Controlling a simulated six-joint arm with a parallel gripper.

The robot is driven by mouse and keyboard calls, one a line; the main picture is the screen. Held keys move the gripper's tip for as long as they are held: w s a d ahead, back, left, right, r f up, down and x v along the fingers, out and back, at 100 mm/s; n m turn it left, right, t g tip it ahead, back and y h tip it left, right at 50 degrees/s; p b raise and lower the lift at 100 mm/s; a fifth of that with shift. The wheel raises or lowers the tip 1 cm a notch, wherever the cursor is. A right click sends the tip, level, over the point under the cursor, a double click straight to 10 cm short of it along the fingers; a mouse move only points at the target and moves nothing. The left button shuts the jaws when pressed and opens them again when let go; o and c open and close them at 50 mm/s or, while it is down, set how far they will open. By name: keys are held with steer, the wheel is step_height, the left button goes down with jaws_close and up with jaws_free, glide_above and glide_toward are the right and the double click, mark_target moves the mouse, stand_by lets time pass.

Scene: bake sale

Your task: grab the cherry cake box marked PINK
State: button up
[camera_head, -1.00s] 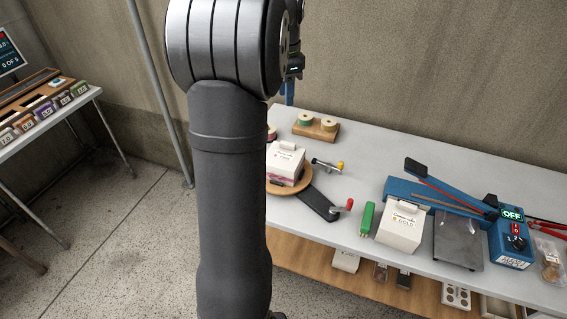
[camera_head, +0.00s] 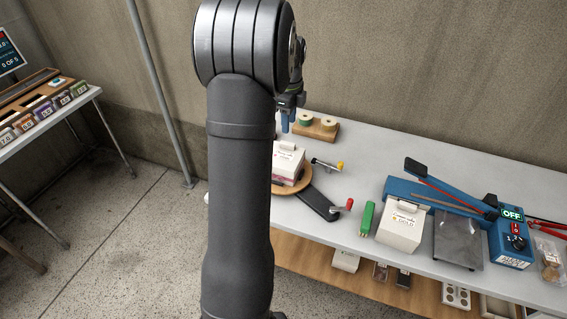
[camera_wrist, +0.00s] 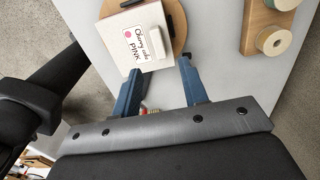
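The cherry cake box marked PINK (camera_wrist: 128,28) is white with a pink dot on its label, seen from above in the wrist view. It also shows in the head view (camera_head: 289,158), partly hidden behind my arm. It stands on a round wooden turntable (camera_head: 296,188). My gripper (camera_wrist: 158,78) is open, its two blue fingers apart with nothing held. In the wrist view the box lies ahead of the fingertips. In the head view, a blue finger (camera_head: 286,121) shows above and behind the box, in front of the spools.
A wooden spool holder (camera_head: 318,132) stands behind the turntable. A clamp with a red knob (camera_head: 348,204) is at its front right. A white GOLD box (camera_head: 402,225), a green item (camera_head: 367,219) and a blue sealer (camera_head: 509,243) stand farther right.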

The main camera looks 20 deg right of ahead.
mark_target(288, 143)
step_height(288, 143, down, 8)
steer(key=shift+a+f, duration=0.1)
steer(key=shift+a, duration=0.05)
jaws_close()
stand_by(0.4)
